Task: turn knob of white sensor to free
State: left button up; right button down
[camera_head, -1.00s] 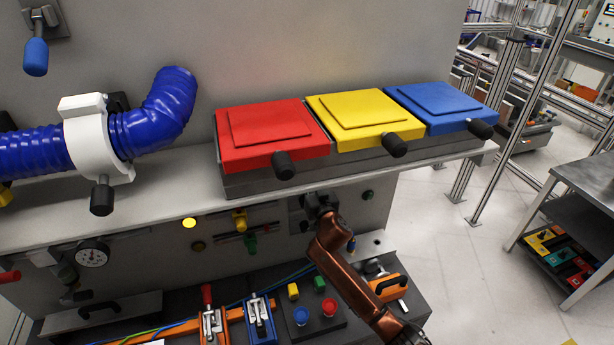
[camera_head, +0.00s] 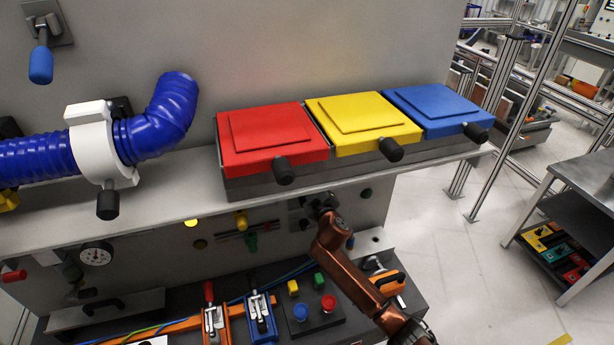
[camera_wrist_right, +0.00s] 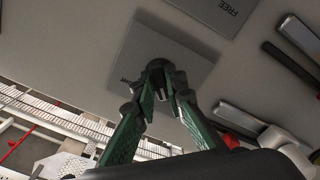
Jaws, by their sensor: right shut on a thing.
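My right arm reaches to the grey panel below the shelf in the head view, where my right gripper (camera_head: 323,207) is small and dark. In the right wrist view the green-sided fingers of my right gripper (camera_wrist_right: 168,92) are closed around a dark knob (camera_wrist_right: 157,66) on a grey plate (camera_wrist_right: 190,60). I cannot make out a white sensor for certain, or which way the knob points. My left gripper is not in view.
A shelf (camera_head: 185,205) with red (camera_head: 268,130), yellow (camera_head: 365,118) and blue (camera_head: 438,103) lids overhangs the panel. A white clamp (camera_head: 92,155) holds a blue hose. Levers and buttons stand on the lower ledge.

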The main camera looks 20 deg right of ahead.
jog(key=shift+f+n, duration=0.1)
jog(key=shift+n, duration=0.3)
jog(key=c, duration=2)
grip_release()
jog(key=shift+o, duration=0.2)
jog(key=shift+s, duration=0.1)
jog(key=s, duration=1.1)
jog(key=shift+s+d, duration=0.2)
jog(key=shift+s, duration=0.2)
